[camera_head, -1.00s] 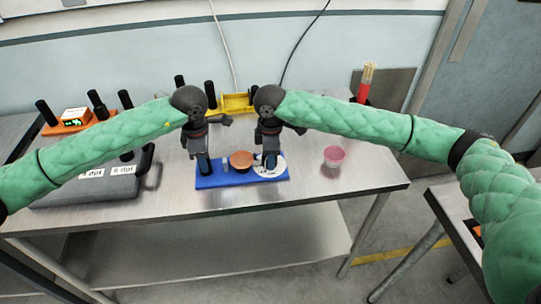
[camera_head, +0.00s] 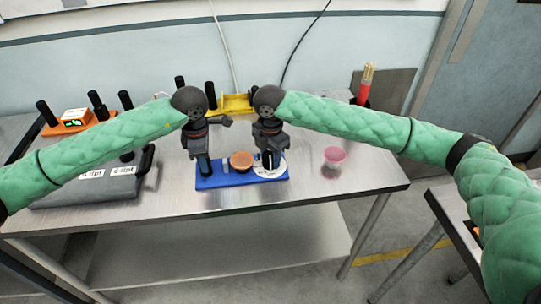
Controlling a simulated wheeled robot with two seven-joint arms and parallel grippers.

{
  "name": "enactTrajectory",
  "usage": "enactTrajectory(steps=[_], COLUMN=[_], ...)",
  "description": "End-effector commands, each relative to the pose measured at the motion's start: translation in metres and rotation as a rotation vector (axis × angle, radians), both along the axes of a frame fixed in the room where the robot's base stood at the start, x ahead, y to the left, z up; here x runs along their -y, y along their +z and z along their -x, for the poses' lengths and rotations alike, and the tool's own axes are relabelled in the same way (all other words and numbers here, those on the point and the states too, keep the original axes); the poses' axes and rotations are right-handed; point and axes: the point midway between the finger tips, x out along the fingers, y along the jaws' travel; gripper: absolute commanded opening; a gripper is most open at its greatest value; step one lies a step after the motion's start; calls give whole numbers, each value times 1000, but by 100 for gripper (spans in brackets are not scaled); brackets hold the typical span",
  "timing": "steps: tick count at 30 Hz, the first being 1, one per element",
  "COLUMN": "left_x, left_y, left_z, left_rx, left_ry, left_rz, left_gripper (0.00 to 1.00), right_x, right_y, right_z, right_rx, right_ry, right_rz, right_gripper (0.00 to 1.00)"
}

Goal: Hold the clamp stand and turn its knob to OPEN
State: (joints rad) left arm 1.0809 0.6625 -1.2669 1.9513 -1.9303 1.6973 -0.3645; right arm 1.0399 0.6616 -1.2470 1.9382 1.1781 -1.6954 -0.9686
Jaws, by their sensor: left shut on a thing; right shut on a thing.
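The clamp stand has a blue base (camera_head: 228,181) on the metal table, with a black upright post (camera_head: 204,167) at its left end and an orange-brown round part (camera_head: 241,160) in the middle. A white dial (camera_head: 259,172) sits at its right end. My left gripper (camera_head: 202,155) points down and is shut on the black post. My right gripper (camera_head: 270,154) points down over the dial and is shut on its knob, which the fingers mostly hide. The dial's markings are too small to read.
A pink cup (camera_head: 334,157) stands right of the stand. A grey case (camera_head: 85,188) with white labels lies at the left. Behind are an orange device (camera_head: 73,123), a yellow holder (camera_head: 236,103) and a red container with sticks (camera_head: 364,92). The table front is clear.

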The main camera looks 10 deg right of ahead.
Motion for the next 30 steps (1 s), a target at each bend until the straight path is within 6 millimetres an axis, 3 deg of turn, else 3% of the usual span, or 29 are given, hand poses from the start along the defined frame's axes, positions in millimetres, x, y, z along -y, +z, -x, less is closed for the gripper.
enactTrajectory(steps=[16,17,19,30], left_x=[0,0,0,0], left_y=[-1,-1,-1,-1], left_z=[0,0,0,0], left_rx=[-1,-1,-2,-1], left_ry=[0,0,0,0], left_rz=[-2,-2,-2,-1], left_gripper=[0,0,0,0], right_x=[0,0,0,0], right_y=[1,1,1,3], right_z=[0,0,0,0], right_rx=[1,1,1,1], right_ry=[23,22,22,22], right_rz=[-1,-1,-1,-1], right_gripper=[18,47,60,63])
